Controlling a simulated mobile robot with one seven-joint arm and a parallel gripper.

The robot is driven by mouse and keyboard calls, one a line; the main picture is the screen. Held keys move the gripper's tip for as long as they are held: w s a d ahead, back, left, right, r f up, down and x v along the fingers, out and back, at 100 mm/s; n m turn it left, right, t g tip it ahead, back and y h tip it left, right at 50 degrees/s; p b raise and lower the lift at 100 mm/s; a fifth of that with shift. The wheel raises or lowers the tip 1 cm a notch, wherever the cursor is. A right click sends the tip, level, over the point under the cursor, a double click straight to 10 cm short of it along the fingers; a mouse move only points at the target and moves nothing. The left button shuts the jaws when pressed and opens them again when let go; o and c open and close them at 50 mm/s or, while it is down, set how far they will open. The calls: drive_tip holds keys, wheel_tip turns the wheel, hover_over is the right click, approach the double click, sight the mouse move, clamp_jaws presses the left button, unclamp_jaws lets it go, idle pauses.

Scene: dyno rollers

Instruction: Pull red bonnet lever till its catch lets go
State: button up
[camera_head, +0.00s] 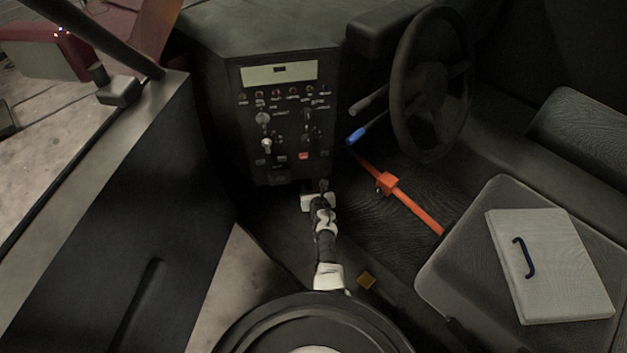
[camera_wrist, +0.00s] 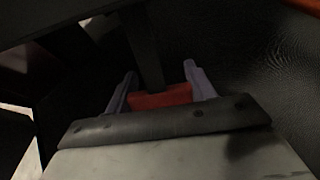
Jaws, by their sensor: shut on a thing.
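The red bonnet lever (camera_wrist: 160,97) shows in the wrist view as a short red piece below a dark upright bar. It sits between the two pale purple-grey fingers of my gripper (camera_wrist: 160,75), which is shut on it. In the head view my gripper (camera_head: 320,187) is at the foot of the dark dashboard panel (camera_head: 245,135), left of the orange bar. The lever cannot be made out there, hidden by my gripper and the shadow. The catch is not visible in either view.
An orange bar (camera_head: 415,208) with a clamp slants across the footwell, its blue end (camera_head: 356,136) near the steering wheel (camera_head: 430,85). A pale case (camera_head: 550,265) lies on the seat (camera_head: 455,255) at right. The open door (camera_head: 130,210) stands at left.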

drive_tip(key=shift+s, duration=0.15)
drive_tip(key=o, duration=1.4)
drive_tip(key=shift+s+d+r+p, duration=0.15)
drive_tip(key=shift+s+r+p, duration=0.3)
drive_tip(key=shift+p, duration=0.35)
drive_tip(key=p+v, duration=0.4)
drive_tip(key=v, duration=0.8)
drive_tip(key=shift+s+p, duration=0.3)
drive_tip(key=shift+p, duration=0.1)
drive_tip(key=shift+r, duration=0.1)
